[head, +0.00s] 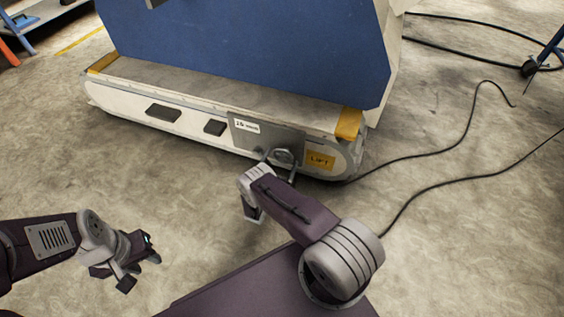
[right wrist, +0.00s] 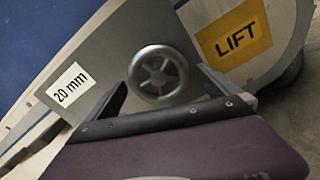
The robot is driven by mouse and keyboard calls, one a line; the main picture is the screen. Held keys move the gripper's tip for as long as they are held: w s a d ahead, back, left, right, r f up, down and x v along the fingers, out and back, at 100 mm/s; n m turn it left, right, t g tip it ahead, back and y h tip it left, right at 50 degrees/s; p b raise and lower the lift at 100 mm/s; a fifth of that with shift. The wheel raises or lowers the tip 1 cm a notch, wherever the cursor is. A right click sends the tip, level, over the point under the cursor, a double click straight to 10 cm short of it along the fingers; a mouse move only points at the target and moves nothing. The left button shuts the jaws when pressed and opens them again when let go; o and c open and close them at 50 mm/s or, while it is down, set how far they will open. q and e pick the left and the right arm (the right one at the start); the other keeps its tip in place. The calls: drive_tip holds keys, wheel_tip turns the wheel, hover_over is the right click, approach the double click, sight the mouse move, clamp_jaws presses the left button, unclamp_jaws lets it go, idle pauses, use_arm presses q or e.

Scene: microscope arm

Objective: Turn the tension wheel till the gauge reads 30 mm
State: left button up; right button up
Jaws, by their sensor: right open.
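The tension wheel (right wrist: 158,74) is a small grey spoked handwheel on the grey plate of the machine's base. It also shows in the head view (head: 283,157), partly behind my right gripper. The gauge (right wrist: 73,84), a white label left of the wheel, reads 20 mm in the right wrist view; in the head view (head: 247,126) it is too small to read surely. My right gripper (head: 275,165) is open, its fingers on either side of the wheel; I cannot tell whether they touch it. My left gripper (head: 140,268) hangs over the floor, away from the machine, holding nothing I can see.
A yellow LIFT label (head: 320,160) is right of the wheel. The blue machine panel (head: 250,50) rises above the base (head: 205,107). Black cables (head: 430,155) run over the floor at the right. The floor at the left is clear near the machine.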

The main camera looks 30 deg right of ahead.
drive_tip(key=shift+w+d, duration=0.5)
drive_tip(key=c, duration=1.3)
use_arm(q)
drive_tip(key=shift+f, duration=0.4)
use_arm(e)
drive_tip(key=shift+c, duration=0.2)
drive_tip(key=shift+n, duration=0.3)
drive_tip(key=n, duration=0.5)
drive_tip(key=shift+s+d+n+b, duration=0.1)
drive_tip(key=shift+s+n+b, duration=0.05)
drive_tip(key=shift+n+b, duration=0.2)
drive_tip(key=n, duration=0.5)
drive_tip(key=shift+s+d, duration=0.1)
drive_tip(key=n+b, duration=0.1)
drive_tip(key=n, duration=0.4)
drive_tip(key=shift+s+r+n, duration=0.1)
drive_tip(key=shift+n, duration=0.25)
use_arm(q)
drive_tip(key=shift+f, duration=0.9)
use_arm(e)
drive_tip(key=n, duration=0.4)
drive_tip(key=shift+r+n, duration=0.1)
drive_tip(key=shift+n, duration=0.2)
